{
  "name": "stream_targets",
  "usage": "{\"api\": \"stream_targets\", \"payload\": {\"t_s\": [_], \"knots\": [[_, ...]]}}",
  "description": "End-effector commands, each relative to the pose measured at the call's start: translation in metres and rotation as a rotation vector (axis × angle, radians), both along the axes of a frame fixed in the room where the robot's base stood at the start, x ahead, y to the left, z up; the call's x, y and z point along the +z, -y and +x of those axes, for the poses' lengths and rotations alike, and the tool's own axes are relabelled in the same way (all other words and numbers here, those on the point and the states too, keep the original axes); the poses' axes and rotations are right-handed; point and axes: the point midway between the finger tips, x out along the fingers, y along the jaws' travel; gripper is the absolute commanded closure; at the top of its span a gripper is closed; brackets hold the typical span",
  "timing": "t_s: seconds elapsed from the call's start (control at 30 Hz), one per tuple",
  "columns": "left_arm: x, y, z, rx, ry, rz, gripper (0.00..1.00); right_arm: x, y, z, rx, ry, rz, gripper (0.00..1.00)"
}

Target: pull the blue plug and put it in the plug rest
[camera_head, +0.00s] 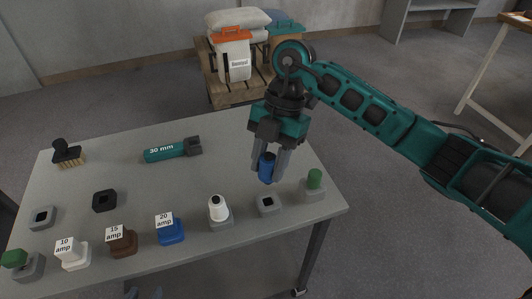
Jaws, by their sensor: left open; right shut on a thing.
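My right gripper (268,166) points down over the right part of the grey table. It is shut on the blue plug (266,168), which is upright between its fingers, above an empty grey socket (267,204) with a dark square opening. An empty black square holder (104,200) and an empty grey holder (42,217) sit on the left side; I cannot tell which is the plug rest. Two fingertips of what appears to be my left gripper (144,293) show apart at the bottom edge, below the table's front; the rest is out of frame.
A white plug (218,208) and a green plug (315,179) stand in sockets beside the empty one. Brown (122,241), blue 20 amp (170,230) and white 10 amp (72,254) blocks line the front. A teal 30 mm tool (165,152) and brush (67,153) lie behind.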

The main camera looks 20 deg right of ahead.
Motion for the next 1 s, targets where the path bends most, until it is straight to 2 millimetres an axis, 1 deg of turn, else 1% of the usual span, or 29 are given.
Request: {"api": "stream_targets", "payload": {"t_s": [0.03,0.17,0.5,0.7,1.0], "knots": [[0.0,0.0,0.001,-0.001,0.002,0.0,0.57,-0.001,0.0,0.0,-0.041,-0.005,0.001,1.0],[0.001,0.0,0.001,-0.001,0.003,0.0,0.57,-0.002,0.001,0.0,-0.095,-0.012,-0.001,1.0],[0.001,0.0,0.001,-0.001,0.002,0.0,0.57,-0.002,0.001,0.001,-0.097,-0.013,-0.002,1.0],[0.008,0.0,0.0,-0.001,-0.001,0.0,0.57,0.001,0.002,0.001,-0.103,-0.013,-0.002,1.0],[-0.012,0.001,-0.002,-0.001,-0.004,-0.001,0.57,-0.029,0.001,0.001,-0.102,-0.014,-0.002,1.0]]}}
